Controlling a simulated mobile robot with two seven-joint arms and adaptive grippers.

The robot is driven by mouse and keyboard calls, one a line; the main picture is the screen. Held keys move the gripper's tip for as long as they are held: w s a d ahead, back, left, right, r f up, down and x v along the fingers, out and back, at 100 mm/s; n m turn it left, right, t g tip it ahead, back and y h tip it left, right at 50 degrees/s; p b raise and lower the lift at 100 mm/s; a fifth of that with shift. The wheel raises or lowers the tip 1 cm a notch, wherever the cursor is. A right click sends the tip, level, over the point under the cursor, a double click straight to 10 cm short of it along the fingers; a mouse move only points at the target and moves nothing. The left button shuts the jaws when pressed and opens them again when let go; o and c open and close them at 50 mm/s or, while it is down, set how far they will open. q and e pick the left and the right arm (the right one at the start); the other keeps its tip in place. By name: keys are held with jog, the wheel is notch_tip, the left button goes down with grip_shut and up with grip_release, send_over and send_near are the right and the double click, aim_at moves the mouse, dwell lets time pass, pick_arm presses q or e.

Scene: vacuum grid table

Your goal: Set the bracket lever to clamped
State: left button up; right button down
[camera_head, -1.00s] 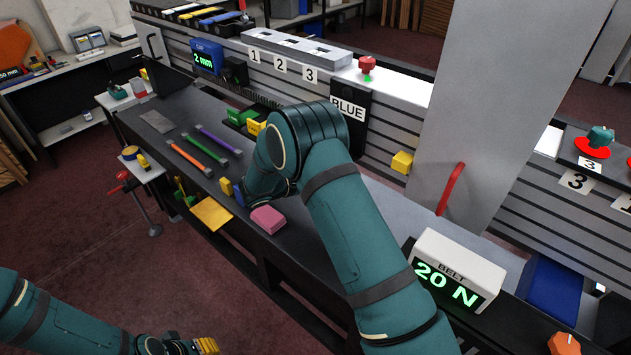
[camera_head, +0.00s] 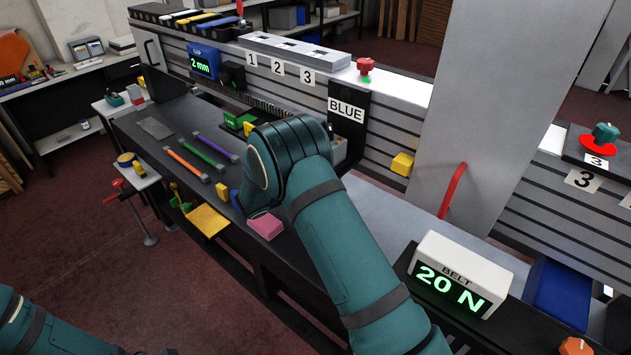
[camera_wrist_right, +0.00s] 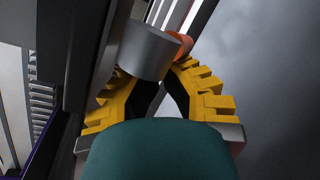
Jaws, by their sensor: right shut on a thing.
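My right gripper (camera_wrist_right: 155,80) has its yellow fingers closed in around a grey cylinder (camera_wrist_right: 148,50), with an orange-red part (camera_wrist_right: 184,43) just behind it. I take these for the bracket lever; their exact contact with the fingertips is partly hidden. The lever's setting cannot be read here. In the head view my right arm reaches over the bench (camera_head: 150,130), and its wrist covers the gripper and the lever. My left forearm shows at the bottom left; its gripper is out of the picture.
A pink block (camera_head: 265,226) lies at the bench edge beside my right wrist. Orange, purple and green bars (camera_head: 205,152) lie farther left. A grey column (camera_head: 495,110) and a BELT display reading 20 N (camera_head: 455,280) stand to the right. A BLUE sign (camera_head: 346,110) hangs behind.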

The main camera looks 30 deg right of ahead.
pick_arm(q)
jog(key=shift+s+f+b, duration=0.25)
jog(key=shift+f+b, duration=0.55)
pick_arm(e)
jog(key=shift+d+r+h, duration=0.15)
jog(key=shift+r+h, duration=0.1)
jog(key=shift+h, duration=0.25)
dwell(0.4)
